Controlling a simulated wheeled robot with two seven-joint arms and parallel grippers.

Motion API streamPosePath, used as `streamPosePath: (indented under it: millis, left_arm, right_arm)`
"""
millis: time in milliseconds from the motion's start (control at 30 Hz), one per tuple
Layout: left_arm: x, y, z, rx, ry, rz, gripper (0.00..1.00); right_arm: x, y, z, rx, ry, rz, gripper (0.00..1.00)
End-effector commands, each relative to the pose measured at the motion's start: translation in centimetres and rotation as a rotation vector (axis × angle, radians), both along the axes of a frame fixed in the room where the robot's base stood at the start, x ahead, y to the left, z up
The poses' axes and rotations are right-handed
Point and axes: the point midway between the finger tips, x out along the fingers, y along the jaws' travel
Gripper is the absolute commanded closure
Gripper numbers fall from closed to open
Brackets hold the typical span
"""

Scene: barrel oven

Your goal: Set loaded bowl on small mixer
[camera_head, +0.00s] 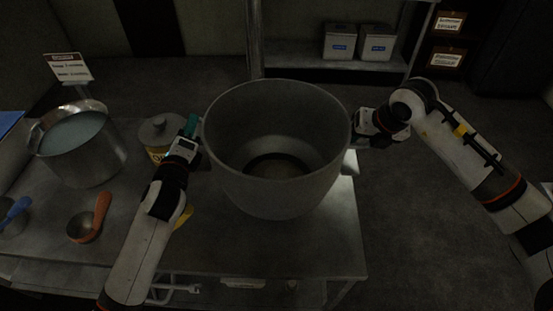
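A large grey metal bowl (277,190) is in the middle of the head view, over the right part of the metal table. Something dark with a paler middle lies at its bottom. My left gripper (196,130) is at the bowl's left side, near its rim. My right gripper (356,140) is at the bowl's right side, by a small side handle (350,162). Both grippers' fingertips are partly hidden against the bowl, so I cannot see whether they grip it. Whether the bowl rests on the table or is held above it is unclear. I cannot identify the small mixer.
The metal table (240,250) holds a pot of pale liquid (82,155), a lidded yellow-labelled container (158,138), an orange-handled scoop (88,220) and a blue-handled scoop (14,212). A shelf with two white boxes (340,42) stands behind. Open floor lies right.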

Motion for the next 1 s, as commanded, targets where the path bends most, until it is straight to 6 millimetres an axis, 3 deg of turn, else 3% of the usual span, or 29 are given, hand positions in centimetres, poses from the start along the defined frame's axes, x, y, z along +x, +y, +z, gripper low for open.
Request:
streamPosePath:
  millis: [167, 400, 1000]
  left_arm:
    - [-0.01, -0.01, -0.01, 0.000, 0.000, 0.000, 0.62]
    - [-0.03, 0.02, -0.07, 0.001, 0.002, 0.001, 1.00]
    - [-0.07, 0.12, -0.41, 0.005, 0.008, 0.003, 1.00]
  right_arm:
    - [-0.01, 0.00, 0.00, 0.000, 0.000, 0.000, 0.63]
    - [-0.01, -0.02, 0.02, 0.000, 0.000, 0.000, 1.00]
    - [0.02, -0.21, 0.00, -0.003, 0.002, -0.004, 1.00]
